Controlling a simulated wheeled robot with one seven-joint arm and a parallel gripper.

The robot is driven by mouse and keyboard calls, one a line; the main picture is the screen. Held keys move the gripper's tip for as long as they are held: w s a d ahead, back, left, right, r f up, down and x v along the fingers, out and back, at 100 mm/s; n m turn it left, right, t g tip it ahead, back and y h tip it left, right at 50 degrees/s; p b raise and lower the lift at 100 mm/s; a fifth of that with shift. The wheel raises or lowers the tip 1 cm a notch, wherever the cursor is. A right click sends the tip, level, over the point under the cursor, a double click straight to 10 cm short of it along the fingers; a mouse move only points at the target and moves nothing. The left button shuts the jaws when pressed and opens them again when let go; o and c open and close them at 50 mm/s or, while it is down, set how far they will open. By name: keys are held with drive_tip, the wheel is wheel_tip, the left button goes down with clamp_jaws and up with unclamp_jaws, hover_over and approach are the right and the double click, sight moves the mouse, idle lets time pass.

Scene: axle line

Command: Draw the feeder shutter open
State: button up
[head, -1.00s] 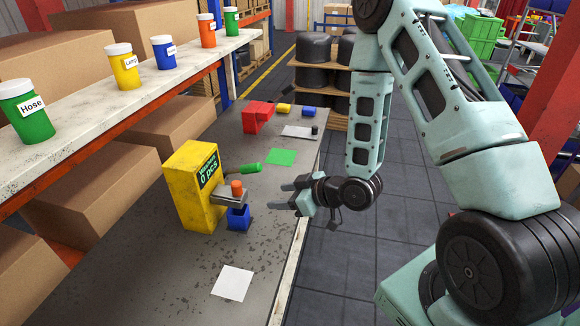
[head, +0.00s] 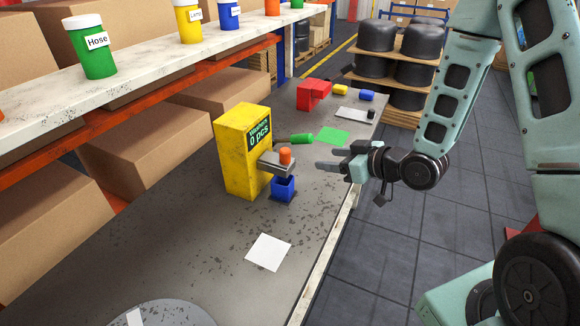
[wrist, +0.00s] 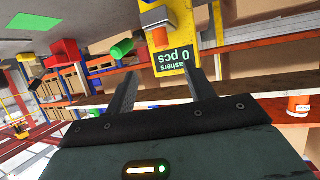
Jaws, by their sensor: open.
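The feeder (head: 232,150) is a yellow box on the bench with a green display reading 0 pcs. A grey plate (head: 275,167), apparently its shutter, juts from the front with an orange knob (head: 285,156) upright on it. A small blue cup (head: 284,189) stands below the plate. My gripper (head: 325,158) is open and empty, to the right of the knob and apart from it, fingers pointing towards the feeder side. In the wrist view the knob (wrist: 160,38) and the display (wrist: 172,60) show beyond the open fingers.
A green cylinder (head: 301,138) lies beside the feeder, close to my fingers. A green sheet (head: 333,136), a red block (head: 312,94) and a white sheet (head: 268,252) lie on the bench (head: 200,265). A shelf (head: 150,70) with labelled jars runs behind.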

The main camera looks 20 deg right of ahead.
sight(289, 156)
drive_tip(key=b, duration=0.1)
drive_tip(key=f+b, duration=0.1)
drive_tip(key=b, duration=0.1)
drive_tip(key=shift+w+a, duration=0.1)
drive_tip(key=shift+a, duration=0.15)
drive_tip(key=x, duration=0.4)
drive_tip(key=p+x, duration=0.1)
drive_tip(key=x, duration=0.7)
drive_tip(key=shift+w+a+r+p, duration=0.15)
drive_tip(key=shift+w+a+p, duration=0.1)
drive_tip(key=shift+w+p, duration=0.2)
drive_tip(key=shift+w+a+f, duration=0.3)
drive_tip(key=shift+w+f, duration=0.05)
drive_tip(key=shift+w, duration=0.2)
drive_tip(key=shift+c, duration=0.3)
drive_tip(key=c, duration=1.1)
drive_tip(key=shift+s+d, duration=0.25)
drive_tip(key=shift+d, duration=0.05)
drive_tip(key=shift+s+d, duration=0.75)
drive_tip(key=shift+s+d+f, duration=0.1)
drive_tip(key=shift+s+d, duration=0.15)
